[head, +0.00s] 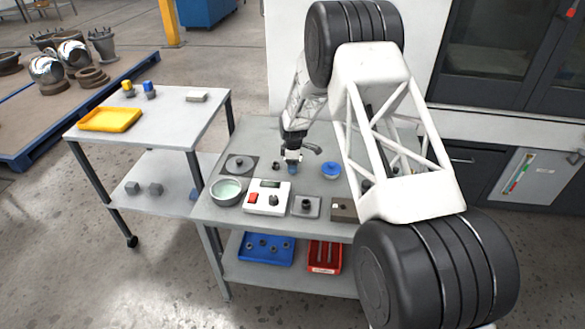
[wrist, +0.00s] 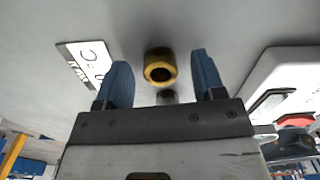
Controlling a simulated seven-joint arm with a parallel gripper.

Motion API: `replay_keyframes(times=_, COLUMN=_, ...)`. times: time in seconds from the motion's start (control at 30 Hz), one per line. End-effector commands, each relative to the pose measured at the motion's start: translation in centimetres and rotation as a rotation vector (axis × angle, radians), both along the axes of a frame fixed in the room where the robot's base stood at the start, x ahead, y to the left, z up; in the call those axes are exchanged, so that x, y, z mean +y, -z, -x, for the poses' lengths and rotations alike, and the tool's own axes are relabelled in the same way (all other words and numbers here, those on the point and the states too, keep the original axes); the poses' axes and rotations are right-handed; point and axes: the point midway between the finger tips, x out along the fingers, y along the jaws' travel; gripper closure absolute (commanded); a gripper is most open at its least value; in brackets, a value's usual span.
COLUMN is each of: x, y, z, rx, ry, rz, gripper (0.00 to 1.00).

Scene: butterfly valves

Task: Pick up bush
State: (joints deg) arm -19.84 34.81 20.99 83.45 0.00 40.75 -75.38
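The bush (wrist: 160,66) is a short yellow, brass-coloured ring with a dark bore. In the wrist view it lies just ahead of my gripper (wrist: 160,62), centred between two blue fingers that are apart from it on both sides. I cannot tell how far beyond the fingertips it is. A dark round shape shows just below it in that view, blurred. In the head view my gripper (head: 292,168) points down low over the grey workbench (head: 225,209), and I cannot make out the bush there. The gripper is open and empty.
A white box with a red switch (head: 267,197), a bowl (head: 228,190) and a blue round part (head: 330,170) stand close around the gripper. A small dark part (head: 276,166) is left of it. A white marked card (wrist: 83,62) lies left of the bush in the wrist view.

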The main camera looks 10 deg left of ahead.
Motion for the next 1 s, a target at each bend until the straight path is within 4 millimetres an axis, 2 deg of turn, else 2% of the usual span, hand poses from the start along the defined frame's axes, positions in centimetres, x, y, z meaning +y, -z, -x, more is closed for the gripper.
replay_keyframes(times=0.03, x=0.0, y=0.0, z=0.0, rx=0.0, ry=0.0, rz=0.0, gripper=0.45)
replay_keyframes(times=0.33, x=0.0, y=0.0, z=0.0, rx=0.0, ry=0.0, rz=0.0, gripper=0.91)
replay_keyframes(times=0.77, x=0.0, y=-0.5, z=0.0, rx=-0.001, ry=0.0, rz=0.0, gripper=0.91)
replay_keyframes(times=1.0, x=0.0, y=-2.6, z=0.0, rx=-0.002, ry=0.0, rz=0.0, gripper=0.91)
